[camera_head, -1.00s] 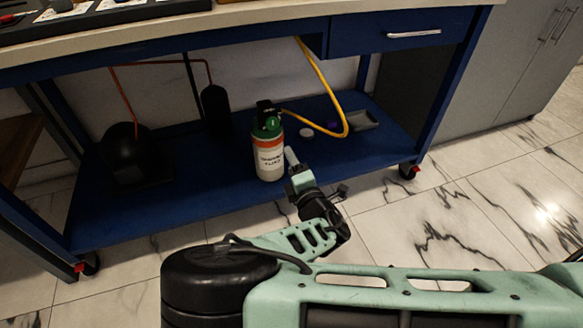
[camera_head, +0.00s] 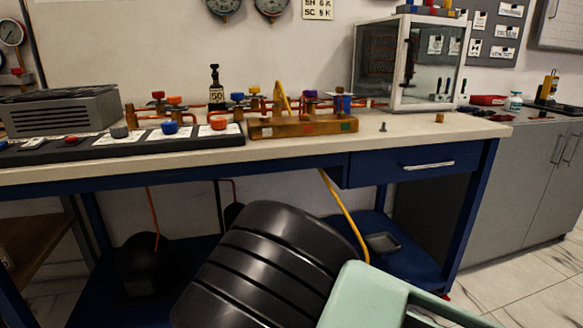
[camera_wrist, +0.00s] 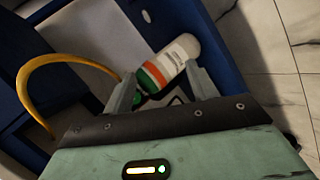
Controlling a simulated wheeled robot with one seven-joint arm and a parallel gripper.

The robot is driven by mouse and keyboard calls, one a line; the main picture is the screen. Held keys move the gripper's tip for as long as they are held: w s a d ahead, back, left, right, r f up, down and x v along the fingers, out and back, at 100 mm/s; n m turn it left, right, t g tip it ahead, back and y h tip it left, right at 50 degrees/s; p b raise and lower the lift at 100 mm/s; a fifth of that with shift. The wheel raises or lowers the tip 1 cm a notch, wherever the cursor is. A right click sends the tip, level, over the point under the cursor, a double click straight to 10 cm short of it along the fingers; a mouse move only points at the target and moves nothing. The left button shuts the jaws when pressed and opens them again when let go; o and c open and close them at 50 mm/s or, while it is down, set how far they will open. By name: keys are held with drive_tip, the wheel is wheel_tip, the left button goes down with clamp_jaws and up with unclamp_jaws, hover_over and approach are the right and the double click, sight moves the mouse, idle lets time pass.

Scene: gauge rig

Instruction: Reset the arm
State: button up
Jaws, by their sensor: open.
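My gripper (camera_wrist: 160,73) shows in the wrist view with its two fingers spread apart and nothing held between them. A white bottle with a green and orange band (camera_wrist: 172,60) lies beyond the fingertips in that view. It appears apart from the fingers, though the exact gap is hard to tell. In the head view my arm's black joint and pale green link fill the lower middle and hide the bottle and my gripper.
A workbench (camera_head: 300,160) carries a valve manifold (camera_head: 302,127), a grey box (camera_head: 60,112) and a glass cabinet (camera_head: 410,62). Below is a blue lower shelf with a yellow hose (camera_head: 345,215), also in the wrist view (camera_wrist: 30,75), and a grey tray (camera_head: 382,243). Floor shows at right.

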drive_tip(key=s+a+r+m+g+y, duration=0.35)
drive_tip(key=s+r+m+g, duration=0.25)
drive_tip(key=s+r+g, duration=0.65)
drive_tip(key=s+d+r+h, duration=0.2)
drive_tip(key=s+d+r, duration=0.6)
drive_tip(key=s+r, duration=0.55)
wheel_tip(320, 180, up, 30)
drive_tip(key=p, duration=3)
drive_tip(key=shift+s+d+m+t+p, duration=0.2)
drive_tip(key=shift+m+t+p, duration=0.1)
drive_tip(key=shift+t+p, duration=0.15)
